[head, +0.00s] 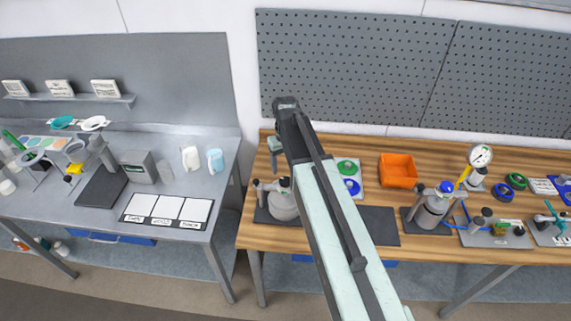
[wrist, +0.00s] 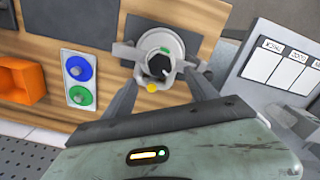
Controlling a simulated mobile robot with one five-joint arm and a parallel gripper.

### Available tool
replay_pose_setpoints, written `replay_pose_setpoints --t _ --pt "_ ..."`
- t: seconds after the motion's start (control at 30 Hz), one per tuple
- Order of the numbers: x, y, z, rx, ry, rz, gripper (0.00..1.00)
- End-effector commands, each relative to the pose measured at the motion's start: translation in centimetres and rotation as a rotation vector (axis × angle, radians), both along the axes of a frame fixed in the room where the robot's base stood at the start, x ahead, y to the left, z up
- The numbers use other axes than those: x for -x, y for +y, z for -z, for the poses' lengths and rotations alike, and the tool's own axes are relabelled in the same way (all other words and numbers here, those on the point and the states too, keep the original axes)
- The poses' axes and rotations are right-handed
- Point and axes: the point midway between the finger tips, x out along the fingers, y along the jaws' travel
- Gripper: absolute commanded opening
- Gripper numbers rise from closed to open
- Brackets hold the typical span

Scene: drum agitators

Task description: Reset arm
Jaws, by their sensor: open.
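My gripper (wrist: 164,77) is open in the wrist view, its two dark fingers spread apart with nothing visibly held. In the head view my arm reaches up across the wooden bench, and part of my gripper (head: 276,152) shows left of the arm's end. A grey drum with a dark cap (wrist: 160,64) lies beyond and between the fingers in the wrist view. It also shows in the head view as a rounded grey drum (head: 283,206), partly hidden by my arm. I cannot tell whether the fingers touch it.
Green and blue round buttons sit on a white panel (head: 357,169) beside an orange bin (head: 398,171). Another drum (head: 431,212) and a gauge (head: 480,156) stand to the right. A pegboard (head: 350,70) backs the wooden bench. A grey bench (head: 215,190) stands left across a gap.

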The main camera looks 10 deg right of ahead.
Motion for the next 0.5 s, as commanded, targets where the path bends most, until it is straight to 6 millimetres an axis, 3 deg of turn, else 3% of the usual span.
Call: replay_pose_setpoints --t 0.07,0.17,0.4,0.5 --pt "0.1 0.0 0.2 0.000 0.000 0.000 0.67" --pt "1.4 0.0 2.6 0.000 0.000 0.012 0.67" --pt "8.7 0.1 14.1 0.000 -0.001 0.096 0.67" --pt "11.2 0.2 17.4 0.000 -0.001 0.129 0.67"
